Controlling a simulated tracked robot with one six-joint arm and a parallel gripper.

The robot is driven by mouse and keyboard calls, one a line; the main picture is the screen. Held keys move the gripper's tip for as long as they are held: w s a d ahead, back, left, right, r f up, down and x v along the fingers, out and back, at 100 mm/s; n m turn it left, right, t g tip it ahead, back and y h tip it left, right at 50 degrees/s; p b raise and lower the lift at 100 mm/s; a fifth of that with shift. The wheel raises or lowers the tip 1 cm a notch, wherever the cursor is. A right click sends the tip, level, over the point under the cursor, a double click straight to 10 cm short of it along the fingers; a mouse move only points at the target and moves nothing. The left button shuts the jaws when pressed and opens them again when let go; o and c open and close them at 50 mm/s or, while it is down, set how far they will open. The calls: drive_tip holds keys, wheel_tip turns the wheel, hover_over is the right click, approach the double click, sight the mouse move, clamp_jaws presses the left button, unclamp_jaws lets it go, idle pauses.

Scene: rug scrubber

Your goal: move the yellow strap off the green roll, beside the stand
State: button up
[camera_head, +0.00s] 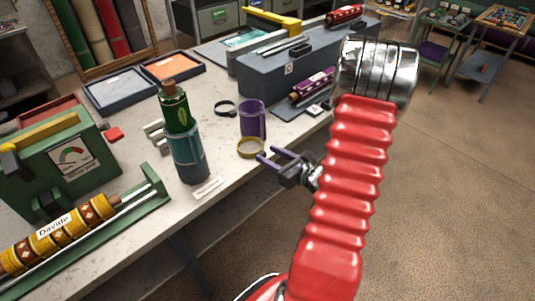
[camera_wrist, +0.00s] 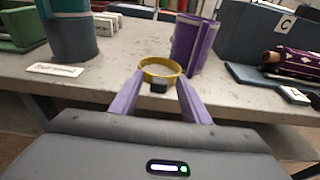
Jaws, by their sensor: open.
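The yellow strap (camera_head: 251,153) is a ring lying on the table near its front edge, off the green roll. It also shows in the wrist view (camera_wrist: 175,70), with a dark clasp facing me. The green roll (camera_head: 175,110) stands upright in the teal and grey stand (camera_head: 189,160), left of the strap. In the wrist view only the lower part of the stand (camera_wrist: 72,38) shows. My gripper (camera_head: 268,154) is open at the table edge. In the wrist view its purple fingers (camera_wrist: 160,82) lie on either side of the clasp; whether they touch it I cannot tell.
A purple holder (camera_head: 252,122) stands just behind the strap, with a black strap (camera_head: 225,108) beside it. A white label (camera_head: 208,188) lies before the stand. The green gauge machine (camera_head: 65,165) with a yellow roll is at left. A grey box (camera_head: 290,72) stands behind.

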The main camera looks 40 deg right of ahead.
drive_tip(key=v, duration=0.9)
drive_tip(key=shift+s, duration=0.35)
idle(0.4)
drive_tip(key=w+a+r+n+g+y, duration=0.1)
drive_tip(key=a+r+n+g+y, duration=0.35)
drive_tip(key=a+n, duration=0.65)
drive_tip(key=w+a+r+n+g+y, duration=0.1)
drive_tip(key=a+r+n+g+y, duration=0.35)
drive_tip(key=a, duration=1.05)
drive_tip(key=s+a+n+g+h, duration=0.4)
drive_tip(key=s+a+n+h, duration=0.1)
drive_tip(key=n, duration=0.7)
wheel_tip(320, 180, up, 9)
drive_tip(key=s+n+t+h, duration=0.1)
drive_tip(key=n+t+h, duration=0.2)
drive_tip(key=n, duration=0.5)
drive_tip(key=shift+s+a+h, duration=0.2)
drive_tip(key=shift+s+h, duration=0.1)
drive_tip(key=shift+h, duration=0.5)
drive_tip(key=shift+c, duration=0.6)
